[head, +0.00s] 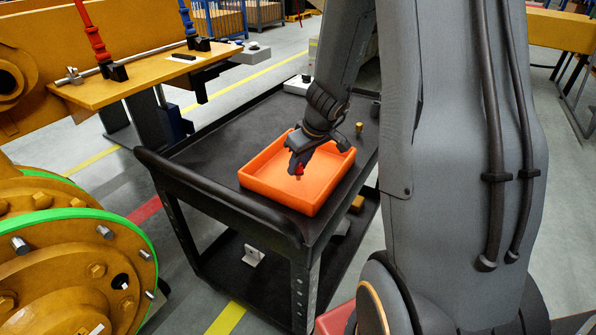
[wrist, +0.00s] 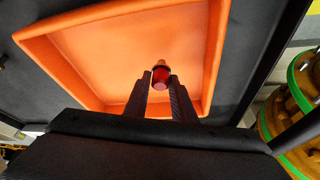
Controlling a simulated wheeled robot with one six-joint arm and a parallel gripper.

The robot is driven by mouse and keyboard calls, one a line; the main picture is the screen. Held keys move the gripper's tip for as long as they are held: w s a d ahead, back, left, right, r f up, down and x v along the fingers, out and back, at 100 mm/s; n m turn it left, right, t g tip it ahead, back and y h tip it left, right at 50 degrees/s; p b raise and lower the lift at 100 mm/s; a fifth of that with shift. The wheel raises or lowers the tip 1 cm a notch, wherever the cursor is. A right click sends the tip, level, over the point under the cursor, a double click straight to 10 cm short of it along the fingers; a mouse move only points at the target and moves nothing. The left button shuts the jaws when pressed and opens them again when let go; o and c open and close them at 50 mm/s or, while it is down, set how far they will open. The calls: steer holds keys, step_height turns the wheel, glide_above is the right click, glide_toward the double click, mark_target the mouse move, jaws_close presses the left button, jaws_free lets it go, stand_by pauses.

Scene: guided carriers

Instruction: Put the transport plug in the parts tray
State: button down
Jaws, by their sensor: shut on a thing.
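The parts tray (head: 262,180) is a shallow orange tray on the top of a black cart; it also fills much of the wrist view (wrist: 75,42). My gripper (head: 299,172) is over the tray, pointing down into it. In the wrist view my gripper (wrist: 161,82) is shut on the transport plug (wrist: 161,75), a small red plug held between the fingertips. The plug (head: 299,171) shows as a small red spot below the fingers in the head view. I cannot tell whether it touches the tray floor.
The black cart (head: 215,203) has a raised handle at its near left end. A small brass piece (head: 359,128) stands on the cart behind the tray. A yellow flanged housing with a green rim (head: 95,214) is at the left. A yellow workbench (head: 135,85) stands behind it.

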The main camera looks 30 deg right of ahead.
steer(key=shift+f, duration=0.95)
steer(key=shift+f+b, duration=0.15)
steer(key=shift+b, duration=0.25)
steer(key=c, duration=1.5)
jaws_free()
steer(key=p+v, duration=0.1)
steer(key=v, duration=1.1)
